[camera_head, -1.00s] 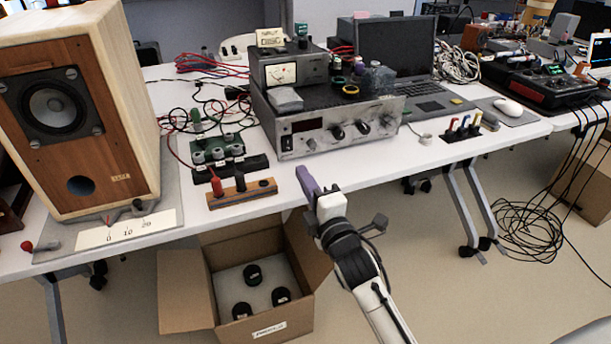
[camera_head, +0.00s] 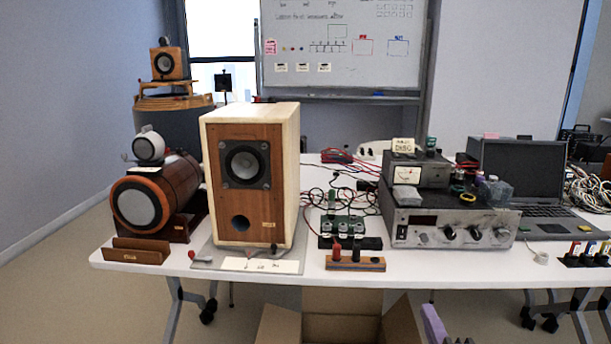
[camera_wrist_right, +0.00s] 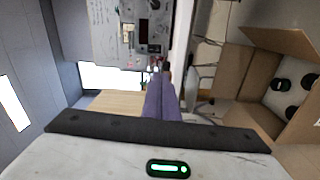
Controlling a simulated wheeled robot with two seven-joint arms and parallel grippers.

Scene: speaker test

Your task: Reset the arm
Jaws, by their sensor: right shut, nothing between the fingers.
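My right gripper (camera_head: 434,325) shows only as a purple finger at the bottom edge of the head view, in front of the table and below its front edge. In the right wrist view its purple fingers (camera_wrist_right: 159,97) lie together, shut with nothing between them. The rest of my right arm is almost wholly out of the head view. My left gripper is in neither view.
The white table (camera_head: 215,271) bears a wooden speaker (camera_head: 283,170), an amplifier (camera_head: 460,232), a terminal block (camera_head: 355,263) and a laptop (camera_head: 525,165). An open cardboard box (camera_head: 340,327) stands on the floor below. A dark cylindrical speaker (camera_head: 180,190) is at left.

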